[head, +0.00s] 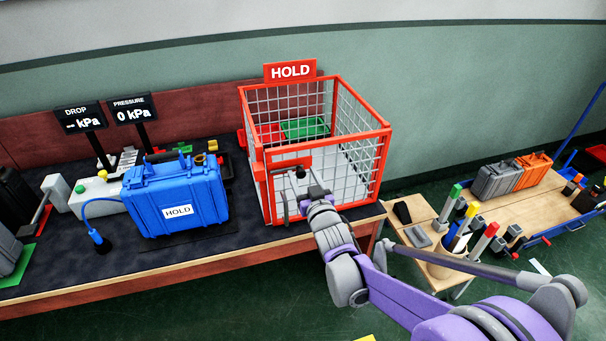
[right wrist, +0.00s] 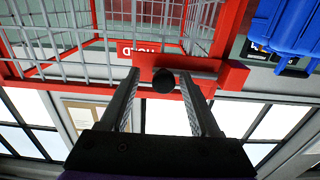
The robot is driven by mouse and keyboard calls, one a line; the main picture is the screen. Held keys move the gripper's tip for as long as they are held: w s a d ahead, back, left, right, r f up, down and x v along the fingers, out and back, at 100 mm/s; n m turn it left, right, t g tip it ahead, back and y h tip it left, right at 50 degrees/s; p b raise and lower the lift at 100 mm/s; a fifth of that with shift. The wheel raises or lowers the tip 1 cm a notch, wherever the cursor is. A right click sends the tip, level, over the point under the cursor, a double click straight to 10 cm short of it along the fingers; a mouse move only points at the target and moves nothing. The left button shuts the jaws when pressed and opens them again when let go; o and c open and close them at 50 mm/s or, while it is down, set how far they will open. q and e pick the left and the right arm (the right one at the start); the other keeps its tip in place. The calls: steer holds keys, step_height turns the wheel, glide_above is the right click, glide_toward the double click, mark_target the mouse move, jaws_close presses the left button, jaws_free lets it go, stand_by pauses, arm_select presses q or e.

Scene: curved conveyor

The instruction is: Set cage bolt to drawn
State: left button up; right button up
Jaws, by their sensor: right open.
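The cage (head: 386,160) is a red frame with grey wire mesh and a red HOLD sign, standing at the right end of the bench. Its bolt is on the front side: a black round knob (head: 300,172) on a pale rod, in a red housing. In the right wrist view the knob (right wrist: 163,81) sits between my right gripper's two fingers, near their tips, with the rod (right wrist: 198,75) running to the right into the red block (right wrist: 232,76). My right gripper (head: 297,192) is open around the knob; I see gaps at both sides. My left gripper is out of view.
A blue case (head: 160,200) labelled HOLD stands left of the cage on the dark bench top (head: 130,258). Right of the cage, a small wooden table (head: 415,212) holds a cup of markers (head: 440,262), and a cart (head: 500,210) carries grey and orange cases.

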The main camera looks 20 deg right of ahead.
steer(key=s, duration=1)
steer(key=shift+d, duration=0.2)
steer(key=s+f+g+p, duration=0.2)
steer(key=s+g, duration=0.4)
steer(key=s, duration=0.6)
steer(key=s+f+g+p, duration=0.3)
steer(key=s+g, duration=0.3)
steer(key=s, duration=0.7)
steer(key=shift+f+g+h+p, duration=0.3)
steer(key=shift+f, duration=0.45)
steer(key=shift+d, duration=0.1)
